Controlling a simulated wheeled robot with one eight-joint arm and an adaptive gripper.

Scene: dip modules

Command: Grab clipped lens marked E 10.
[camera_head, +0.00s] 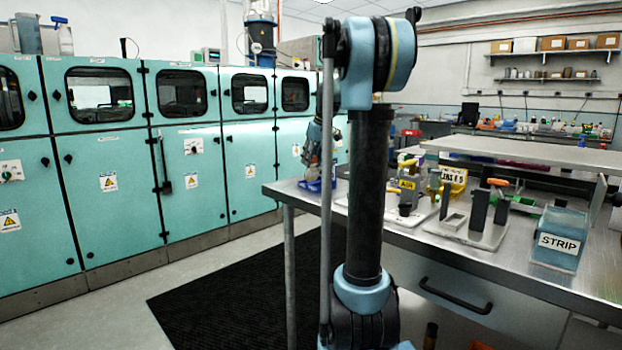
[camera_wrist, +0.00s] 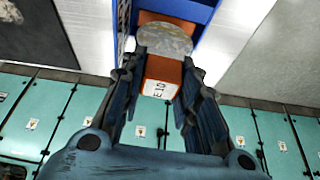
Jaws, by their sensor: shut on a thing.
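The clipped lens, an orange clip (camera_wrist: 163,72) with a white label reading E10, sits between the fingers of my gripper (camera_wrist: 160,66) in the wrist view. A clear round lens (camera_wrist: 165,38) shows just beyond the clip. My gripper is shut on the clip, with a finger on each side. A blue holder (camera_wrist: 197,10) lies behind the lens; I cannot tell whether they touch. In the head view, my gripper (camera_head: 318,150) is low over the left end of the steel bench, partly hidden by my arm, and the label cannot be read there.
The steel bench (camera_head: 400,228) carries a yellow holder marked LENS E 5 (camera_head: 453,181), a tray with dark upright blocks (camera_head: 478,210) and a blue box marked STRIP (camera_head: 559,240). A raised shelf (camera_head: 520,153) stands behind them. Teal cabinets (camera_head: 105,180) line the left wall.

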